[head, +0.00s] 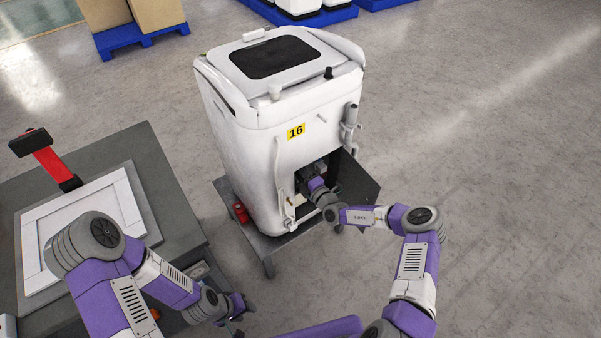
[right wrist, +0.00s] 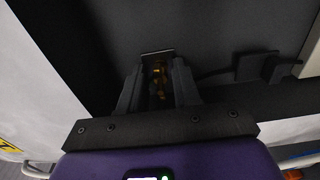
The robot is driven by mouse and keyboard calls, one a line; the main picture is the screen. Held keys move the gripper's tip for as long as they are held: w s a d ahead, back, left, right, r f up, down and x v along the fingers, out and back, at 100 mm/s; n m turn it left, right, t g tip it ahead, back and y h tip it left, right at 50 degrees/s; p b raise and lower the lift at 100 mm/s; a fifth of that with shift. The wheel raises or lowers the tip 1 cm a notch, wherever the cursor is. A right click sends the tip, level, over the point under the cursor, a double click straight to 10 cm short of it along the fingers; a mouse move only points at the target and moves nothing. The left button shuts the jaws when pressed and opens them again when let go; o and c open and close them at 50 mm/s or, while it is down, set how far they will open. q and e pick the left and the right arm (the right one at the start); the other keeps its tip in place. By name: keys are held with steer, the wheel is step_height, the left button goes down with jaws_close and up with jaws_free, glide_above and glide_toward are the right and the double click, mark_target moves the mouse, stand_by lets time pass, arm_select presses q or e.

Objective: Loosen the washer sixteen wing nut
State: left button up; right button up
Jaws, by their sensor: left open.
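The white washer (head: 240,110) with a yellow "16" label (head: 296,131) stands upright on a low grey base. A dark opening (head: 328,175) is low in its front, and my right arm reaches into it. My right gripper (right wrist: 159,85) has its fingers on either side of a small brass-coloured part (right wrist: 159,75), likely the wing nut. Its shape is dim, and I cannot tell whether the fingers press on it. My left gripper (head: 240,304) is open and empty, low in the head view, apart from the washer.
A grey bench (head: 165,180) with a white framed panel (head: 70,225) and a red-and-black tool (head: 45,155) is at the left. A dark flap (head: 358,182) sticks out beside the opening. A red object (head: 240,213) is at the washer's base. The floor at right is clear.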

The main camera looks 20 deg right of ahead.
jaws_close()
